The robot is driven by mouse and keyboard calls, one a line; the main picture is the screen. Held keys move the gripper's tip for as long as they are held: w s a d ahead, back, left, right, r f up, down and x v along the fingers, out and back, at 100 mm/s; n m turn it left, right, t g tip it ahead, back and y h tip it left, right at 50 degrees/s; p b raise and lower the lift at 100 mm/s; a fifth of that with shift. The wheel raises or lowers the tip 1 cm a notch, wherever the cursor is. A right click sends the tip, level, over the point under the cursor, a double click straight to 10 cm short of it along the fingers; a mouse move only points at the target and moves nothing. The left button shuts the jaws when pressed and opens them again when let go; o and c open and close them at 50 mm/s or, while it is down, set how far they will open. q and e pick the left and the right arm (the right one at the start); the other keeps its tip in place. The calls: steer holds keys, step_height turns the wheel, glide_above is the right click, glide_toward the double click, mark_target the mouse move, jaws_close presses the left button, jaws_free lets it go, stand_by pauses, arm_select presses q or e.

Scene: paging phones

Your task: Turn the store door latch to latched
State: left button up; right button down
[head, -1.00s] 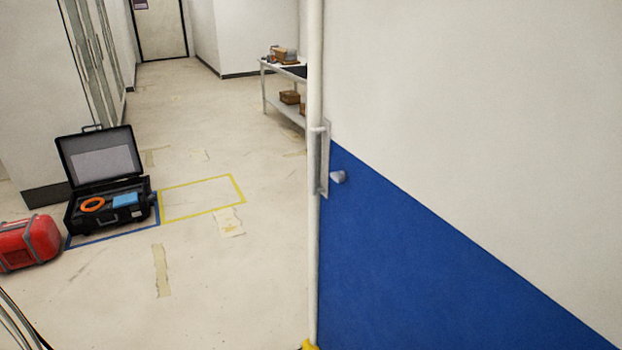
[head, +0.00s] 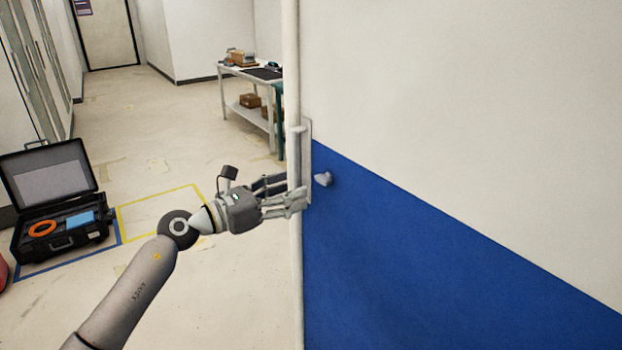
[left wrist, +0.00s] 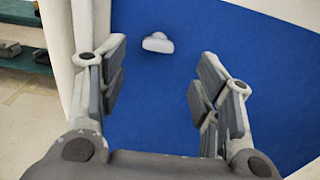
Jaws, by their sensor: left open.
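The latch knob (head: 323,179) is a small pale grey turn piece on the blue lower part of the white-and-blue door (head: 450,260), near its left edge. In the left wrist view the knob (left wrist: 158,43) lies beyond the fingertips, left of the middle of the gap, with its wide part roughly level. My left gripper (head: 290,195) is open and empty, just left of the knob in the head view and apart from it. Its fingers also show in the left wrist view (left wrist: 160,85), on both sides of the gap. My right gripper is out of view.
A white vertical bar (head: 293,260) and a grey plate (head: 308,145) stand at the door's left edge, close to my left fingers. An open black case (head: 55,190) lies on the floor at left. A shelf table (head: 235,72) stands behind.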

mark_target(319, 180)
arm_select(q)
steer(key=p+x, duration=0.1)
steer(key=x, duration=0.6)
steer(key=shift+w+d, duration=0.1)
steer(key=shift+w, duration=0.1)
steer(key=shift+c, duration=0.3)
steer(key=c, duration=1)
